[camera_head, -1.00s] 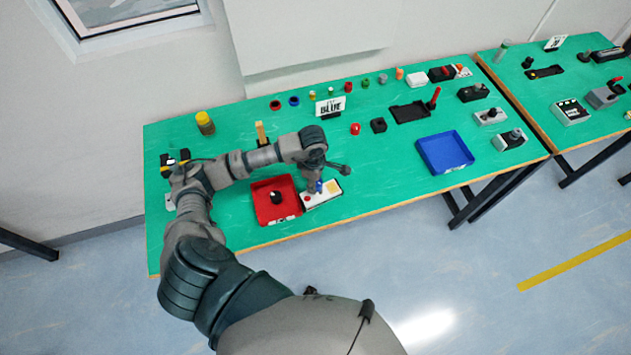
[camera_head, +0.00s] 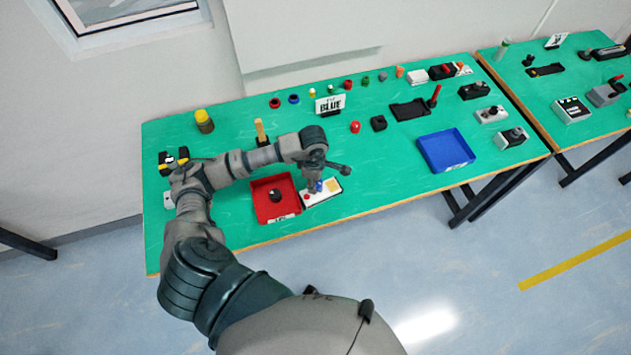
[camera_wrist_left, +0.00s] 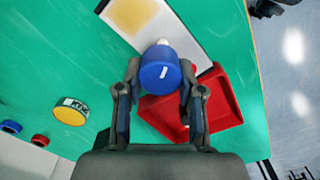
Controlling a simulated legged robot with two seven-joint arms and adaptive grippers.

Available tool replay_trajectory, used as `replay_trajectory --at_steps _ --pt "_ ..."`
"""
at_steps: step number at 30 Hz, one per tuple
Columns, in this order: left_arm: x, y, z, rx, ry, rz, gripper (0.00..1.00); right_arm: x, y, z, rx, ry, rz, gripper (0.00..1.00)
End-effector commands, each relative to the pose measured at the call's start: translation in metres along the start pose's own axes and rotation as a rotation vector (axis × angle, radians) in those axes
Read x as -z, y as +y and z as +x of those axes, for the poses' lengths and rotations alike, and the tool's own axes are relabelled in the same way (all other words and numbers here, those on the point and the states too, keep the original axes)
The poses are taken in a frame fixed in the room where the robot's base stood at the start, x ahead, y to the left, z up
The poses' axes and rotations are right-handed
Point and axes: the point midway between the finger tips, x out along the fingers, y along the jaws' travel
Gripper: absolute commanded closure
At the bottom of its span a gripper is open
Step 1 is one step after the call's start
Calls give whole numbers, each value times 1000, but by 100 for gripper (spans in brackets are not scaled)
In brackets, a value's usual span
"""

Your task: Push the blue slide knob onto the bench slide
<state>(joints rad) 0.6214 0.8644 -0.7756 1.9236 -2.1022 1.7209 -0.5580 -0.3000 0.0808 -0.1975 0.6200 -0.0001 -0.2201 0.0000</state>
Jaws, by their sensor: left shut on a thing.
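The blue slide knob (camera_wrist_left: 160,74) is between the fingers of my left gripper (camera_wrist_left: 160,84) in the left wrist view, and the gripper is shut on it. A small pale tip (camera_wrist_left: 163,42) shows just past the knob's far edge. The bench slide is a white panel with a yellow patch (camera_wrist_left: 131,14); it lies beyond the knob, and in the head view (camera_head: 331,187) it lies just right of the red tray. In the head view my left gripper (camera_head: 317,183) points down over this panel. Whether the knob touches the slide's post is hidden. My right gripper is out of view.
The red tray (camera_head: 262,205) holding a dark knob (camera_head: 275,195) stands close beside the slide. A blue tray (camera_head: 432,155) lies further right. A sign reading BLUE (camera_head: 330,105) and several small caps stand at the back. Green bench surface right of the slide is clear.

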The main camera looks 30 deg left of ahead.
Motion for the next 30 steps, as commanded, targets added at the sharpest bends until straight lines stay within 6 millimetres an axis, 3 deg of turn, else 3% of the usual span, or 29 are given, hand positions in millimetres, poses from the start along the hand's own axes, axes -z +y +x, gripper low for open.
replay_trajectory --at_steps 5,21,30 --pt "-2 0 -7 -2 1 1 89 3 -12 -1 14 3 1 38" --pt "-1 0 -6 -1 -1 1 89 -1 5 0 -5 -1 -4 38" --pt "-4 -1 -6 -1 -1 1 89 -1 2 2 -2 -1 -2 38"
